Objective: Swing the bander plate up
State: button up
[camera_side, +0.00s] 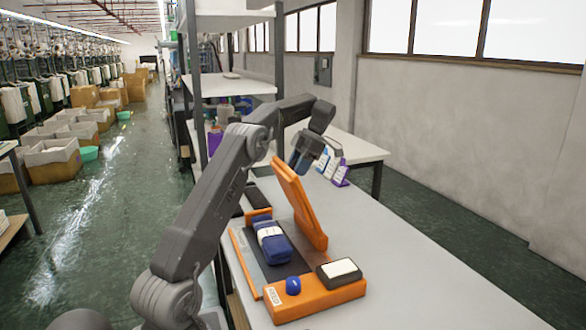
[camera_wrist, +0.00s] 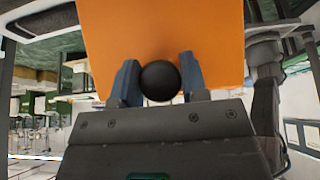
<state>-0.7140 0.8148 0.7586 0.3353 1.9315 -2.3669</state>
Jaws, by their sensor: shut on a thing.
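The orange bander plate (camera_side: 299,206) stands tilted up steeply at the right side of the bander in the side view. Its orange face (camera_wrist: 165,45) fills the upper middle of the wrist view. My gripper (camera_side: 303,165) is at the plate's upper end. In the wrist view its two blue-grey fingers (camera_wrist: 159,82) are shut on a round black knob (camera_wrist: 160,80) at the plate's edge. Below the plate, a folded blue bundle with a white band (camera_side: 271,240) lies on the dark bed (camera_side: 253,262) of the bander.
The orange front block (camera_side: 315,296) carries a blue button (camera_side: 293,285) and a black-framed white pad (camera_side: 339,270). White cards on a purple stand (camera_side: 340,174) are behind my gripper. Shelves (camera_side: 230,88) rise at the back left. The table's right side (camera_side: 420,265) is clear.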

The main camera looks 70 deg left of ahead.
jog(key=shift+w, duration=0.4)
jog(key=shift+w+r+t, duration=0.1)
jog(key=shift+w+t, duration=1.1)
jog(key=shift+w, duration=0.4)
jog(key=shift+w+f+t, duration=0.15)
jog(key=shift+w+t, duration=0.35)
jog(key=shift+w, duration=0.35)
jog(key=shift+w+f+t, duration=0.1)
jog(key=shift+w+t, duration=0.4)
jog(key=shift+w, duration=0.35)
jog(key=shift+w+f+t, duration=0.25)
jog(key=shift+w+t, duration=0.25)
jog(key=shift+w, duration=0.3)
jog(key=shift+w+f+t, duration=0.25)
jog(key=shift+w+t, duration=0.25)
jog(key=shift+w, duration=0.3)
